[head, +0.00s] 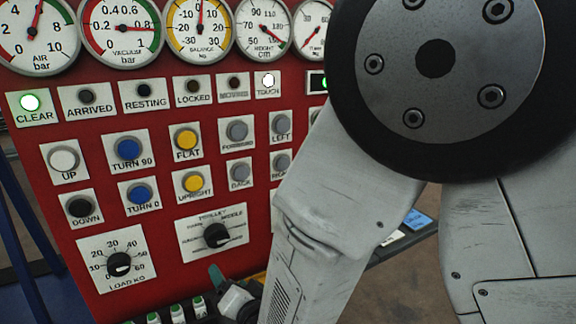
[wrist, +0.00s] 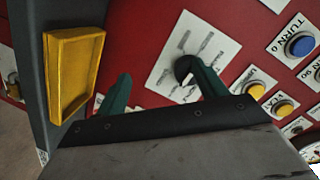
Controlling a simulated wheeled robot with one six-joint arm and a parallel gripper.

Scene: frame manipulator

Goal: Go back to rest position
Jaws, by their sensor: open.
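My gripper (wrist: 158,70) is open, its two green fingers apart with nothing between them. In the wrist view its right fingertip overlaps the black trolley knob (wrist: 184,68); I cannot tell whether they touch. In the head view my gripper (head: 228,288) is partly hidden behind my arm, low in front of the red panel (head: 175,275) and below the trolley knob (head: 216,235). My grey arm covers much of the right side of the head view.
The panel carries gauges, push buttons and a load knob (head: 119,264). The CLEAR lamp (head: 30,102) is lit green and the TOUCH lamp (head: 267,80) is lit white. A yellow tray (wrist: 75,75) is at left in the wrist view. Blue bars (head: 22,250) stand left of the panel.

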